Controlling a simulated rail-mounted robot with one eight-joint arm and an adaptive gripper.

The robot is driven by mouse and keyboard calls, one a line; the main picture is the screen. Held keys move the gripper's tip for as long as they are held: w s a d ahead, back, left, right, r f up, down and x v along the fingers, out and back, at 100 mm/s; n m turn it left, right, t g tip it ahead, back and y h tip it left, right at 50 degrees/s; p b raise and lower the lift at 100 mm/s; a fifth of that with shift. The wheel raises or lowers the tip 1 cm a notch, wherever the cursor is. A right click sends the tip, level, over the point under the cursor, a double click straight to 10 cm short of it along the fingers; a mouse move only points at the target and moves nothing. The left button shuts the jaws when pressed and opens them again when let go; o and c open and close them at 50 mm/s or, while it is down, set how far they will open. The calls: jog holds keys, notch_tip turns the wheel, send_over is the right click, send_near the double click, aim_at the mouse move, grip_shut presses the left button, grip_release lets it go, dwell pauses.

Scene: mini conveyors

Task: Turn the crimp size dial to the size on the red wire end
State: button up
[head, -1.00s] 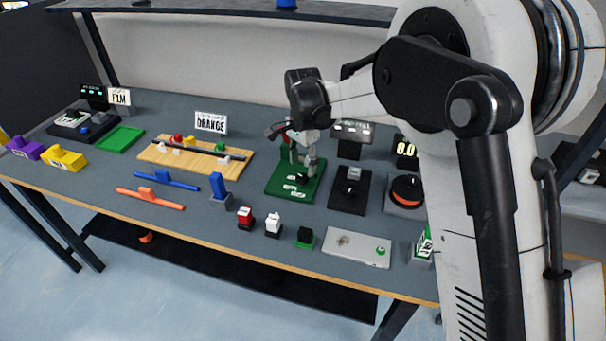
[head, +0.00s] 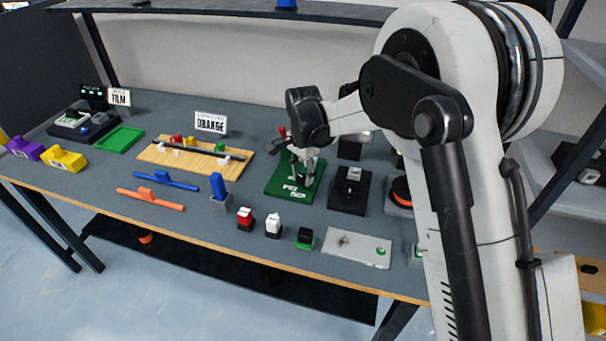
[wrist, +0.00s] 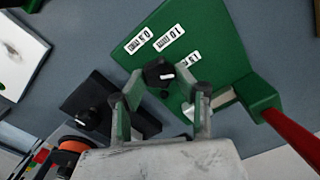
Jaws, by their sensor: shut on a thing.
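The black crimp size dial (wrist: 158,72) with a white mark sits on the green crimp base (wrist: 215,25). The base also shows in the head view (head: 275,190). White size labels lie beside the dial; one reads about 0.5 (wrist: 139,40) and one 1.0 (wrist: 170,30). Another, near 1.5 (wrist: 188,61), is partly seen. My gripper (wrist: 163,88) is shut on the dial, a finger on each side. In the head view my gripper (head: 306,172) hides the dial. I cannot pick out the red wire end with certainty, and no size on it is readable.
A red lever (wrist: 291,136) on a green post (wrist: 248,95) stands close beside my gripper. A black unit with a knob (head: 350,190) is just right of the base. A red and white block (head: 245,218) and a grey plate (head: 355,248) lie in front.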

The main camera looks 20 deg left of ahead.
jog(key=shift+n+b, duration=0.3)
jog(key=shift+n, duration=0.1)
jog(key=shift+c, duration=0.5)
jog(key=n+b, duration=0.2)
jog(key=n, duration=0.2)
jog(key=shift+a+n, duration=0.1)
jog(key=shift+n, duration=0.3)
jog(key=n+b, duration=0.2)
jog(key=n, duration=0.4)
jog(key=shift+a, duration=0.1)
jog(key=n+b, duration=0.1)
jog(key=n, duration=0.5)
jog(key=shift+n+b, duration=0.3)
jog(key=shift+n, duration=0.1)
jog(key=n, duration=0.5)
jog(key=shift+s+a+b, duration=0.1)
jog(key=shift+s+b, duration=0.05)
jog(key=shift+b, duration=0.2)
jog(key=shift+n, duration=0.4)
jog(key=o, duration=1.1)
jog(key=shift+o, duration=0.2)
